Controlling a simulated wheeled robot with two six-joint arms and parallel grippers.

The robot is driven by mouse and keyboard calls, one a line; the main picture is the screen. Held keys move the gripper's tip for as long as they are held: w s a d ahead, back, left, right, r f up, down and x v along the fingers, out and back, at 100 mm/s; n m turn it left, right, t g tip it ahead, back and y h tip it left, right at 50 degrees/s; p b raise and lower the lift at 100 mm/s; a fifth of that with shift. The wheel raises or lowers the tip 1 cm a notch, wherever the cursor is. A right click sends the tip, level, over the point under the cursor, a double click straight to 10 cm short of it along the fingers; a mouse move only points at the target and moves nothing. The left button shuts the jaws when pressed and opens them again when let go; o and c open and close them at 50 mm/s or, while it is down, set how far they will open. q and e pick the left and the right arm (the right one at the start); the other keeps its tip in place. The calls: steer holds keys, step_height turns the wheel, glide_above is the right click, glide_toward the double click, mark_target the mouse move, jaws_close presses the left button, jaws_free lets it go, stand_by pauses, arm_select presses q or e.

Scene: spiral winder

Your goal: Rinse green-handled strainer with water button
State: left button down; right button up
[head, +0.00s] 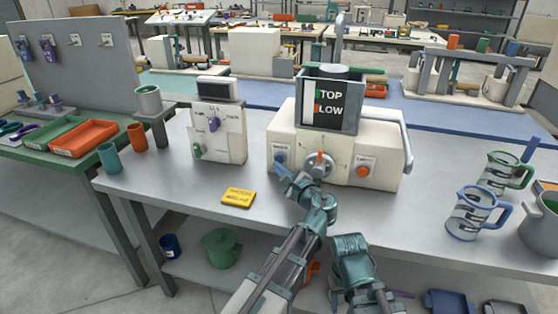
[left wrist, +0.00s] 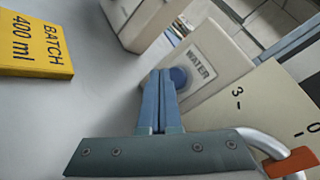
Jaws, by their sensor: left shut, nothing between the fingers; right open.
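My left gripper (head: 282,172) is shut and empty, with its fingers pointing at the blue water button (head: 280,157) on the front of the cream machine (head: 385,145). In the left wrist view the shut blue fingertips (left wrist: 158,78) are close to the button (left wrist: 179,77), beside its WATER label; I cannot tell whether they touch. A vessel with a green handle and rim (head: 502,173) stands on the bench at the right; I cannot tell whether it is the strainer. My right gripper (head: 350,242) is open, low in front of the bench edge; its fingertips are hard to see.
A yellow batch card (head: 238,198) lies on the bench left of my left arm. A blue-handled vessel (head: 470,212) stands at the right, near a grey pot (head: 540,225). A small cream control box (head: 218,135) is left of the machine. The bench's middle right is clear.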

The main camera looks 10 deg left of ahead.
arm_select(q)
steer(key=shift+s+a, duration=0.1)
steer(key=shift+s, duration=2.45)
